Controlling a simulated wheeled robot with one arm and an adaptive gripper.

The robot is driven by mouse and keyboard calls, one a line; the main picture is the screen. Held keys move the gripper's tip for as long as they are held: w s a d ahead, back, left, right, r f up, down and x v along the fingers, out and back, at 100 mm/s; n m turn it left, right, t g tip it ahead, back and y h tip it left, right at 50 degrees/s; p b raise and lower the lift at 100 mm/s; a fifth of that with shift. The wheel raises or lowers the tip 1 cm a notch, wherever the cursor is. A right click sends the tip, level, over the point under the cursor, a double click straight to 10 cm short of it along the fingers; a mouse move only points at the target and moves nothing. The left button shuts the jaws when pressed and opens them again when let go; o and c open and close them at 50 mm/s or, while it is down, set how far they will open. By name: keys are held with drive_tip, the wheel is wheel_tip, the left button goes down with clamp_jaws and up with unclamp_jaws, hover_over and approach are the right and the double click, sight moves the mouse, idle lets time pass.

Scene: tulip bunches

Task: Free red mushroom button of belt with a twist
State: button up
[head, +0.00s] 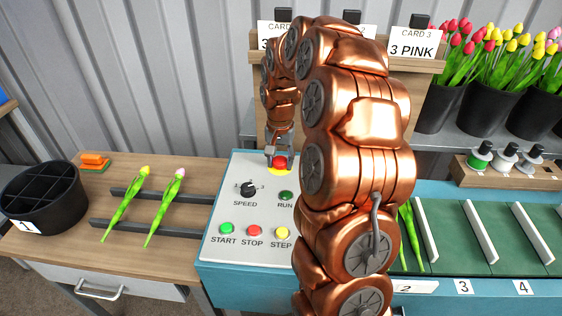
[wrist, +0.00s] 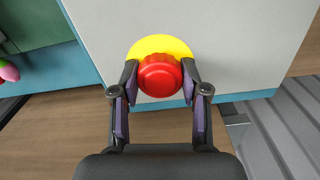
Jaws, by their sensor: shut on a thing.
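The red mushroom button (head: 281,162) sits on a yellow disc near the top of the belt's light grey control panel (head: 222,195). In the wrist view the red button (wrist: 160,76) is between my two fingertips, with the yellow disc (wrist: 150,45) showing behind it. My gripper (wrist: 160,80) is shut on the button, one finger on each side of its head. In the head view my gripper (head: 279,155) comes down on the button from above, and my arm hides the panel's right part.
The panel also has a black speed knob (head: 247,190), a green run light (head: 286,195), and start (head: 227,229), stop (head: 254,231) and step (head: 282,233) buttons. Two tulips (head: 165,207) lie on rails at left, beside a black bucket (head: 42,196). The green belt (head: 480,235) is at right.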

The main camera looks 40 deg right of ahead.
drive_tip(key=shift+f+m+b, duration=0.15)
drive_tip(key=shift+m+b, duration=0.15)
drive_tip(key=shift+b, duration=0.05)
drive_tip(key=shift+m+b, duration=0.35)
drive_tip(key=shift+m, duration=0.05)
drive_tip(key=shift+m+b, duration=0.4)
drive_tip(key=shift+m, duration=0.3)
drive_tip(key=o, duration=0.8)
drive_tip(key=shift+c, duration=0.2)
drive_tip(key=shift+r, duration=0.2)
